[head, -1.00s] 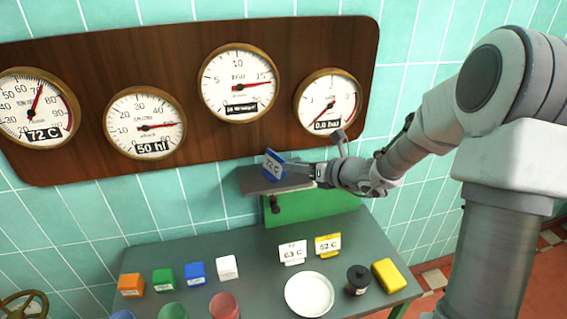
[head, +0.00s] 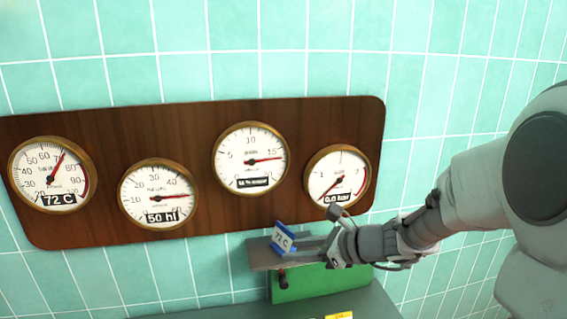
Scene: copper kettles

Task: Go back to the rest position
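My gripper (head: 308,248) is at the small shelf (head: 262,257) below the gauge board, reaching in from the right. My arm extends from the right edge of the view.
A dark wooden board (head: 110,125) with round gauges is on the tiled wall behind my gripper. A green panel (head: 310,284) is under the shelf. Only the table's back edge (head: 375,305) and part of a yellow card (head: 340,316) show at the bottom.

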